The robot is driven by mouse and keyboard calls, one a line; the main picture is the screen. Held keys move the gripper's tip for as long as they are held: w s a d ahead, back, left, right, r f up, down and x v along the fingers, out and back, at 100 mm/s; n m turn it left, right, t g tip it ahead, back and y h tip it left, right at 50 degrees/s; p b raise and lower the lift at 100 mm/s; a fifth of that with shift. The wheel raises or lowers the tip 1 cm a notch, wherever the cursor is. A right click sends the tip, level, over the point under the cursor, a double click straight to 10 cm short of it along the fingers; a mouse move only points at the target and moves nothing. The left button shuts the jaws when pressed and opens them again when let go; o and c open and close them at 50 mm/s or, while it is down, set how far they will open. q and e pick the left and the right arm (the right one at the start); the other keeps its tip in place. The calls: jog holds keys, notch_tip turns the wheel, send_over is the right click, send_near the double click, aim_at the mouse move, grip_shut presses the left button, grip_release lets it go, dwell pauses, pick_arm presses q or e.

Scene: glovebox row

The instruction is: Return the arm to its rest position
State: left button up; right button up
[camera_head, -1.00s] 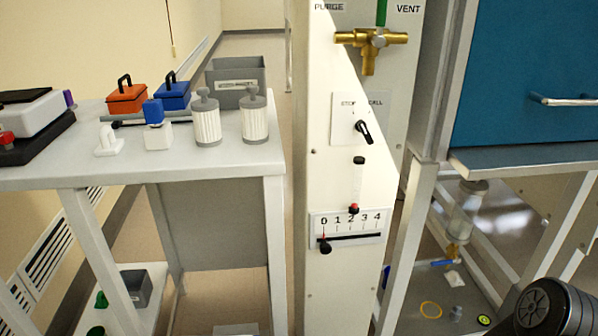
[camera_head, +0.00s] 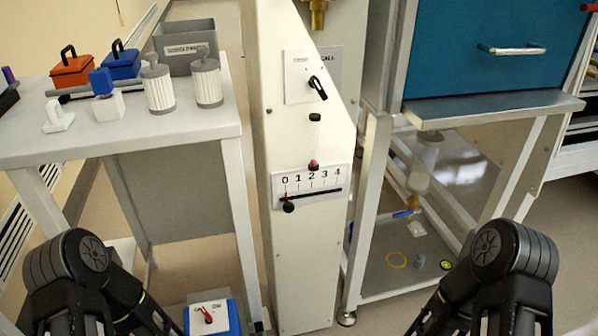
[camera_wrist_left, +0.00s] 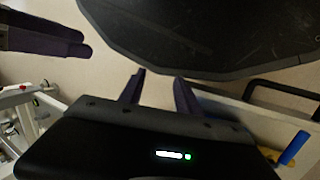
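In the head view, my black left arm is bent at the lower left, in front of the white table, and my right arm is bent at the lower right. Both grippers are below the frame there. In the left wrist view, my left gripper (camera_wrist_left: 160,82) has two dark fingers with a gap between them and nothing held. A pair of dark purple fingers shows at the upper left of that view, probably my right gripper (camera_wrist_left: 86,42). They lie close together from this side, and I cannot tell whether they are shut.
The white table (camera_head: 120,141) holds two ribbed canisters, an orange box (camera_head: 73,72), a blue box (camera_head: 120,64) and a grey bin. A white panel column (camera_head: 300,250) with a 0–4 slider stands mid-view. A blue cabinet (camera_head: 485,50) is at right. Open floor lies at far right.

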pick_arm(q)
notch_tip(320, 180, up, 27)
jog(key=d+t+p, duration=0.1)
jog(key=p, duration=2.4)
jog(key=shift+w+d+f+p, duration=0.15)
jog(key=shift+w+p, duration=0.05)
jog(key=shift+p, duration=0.2)
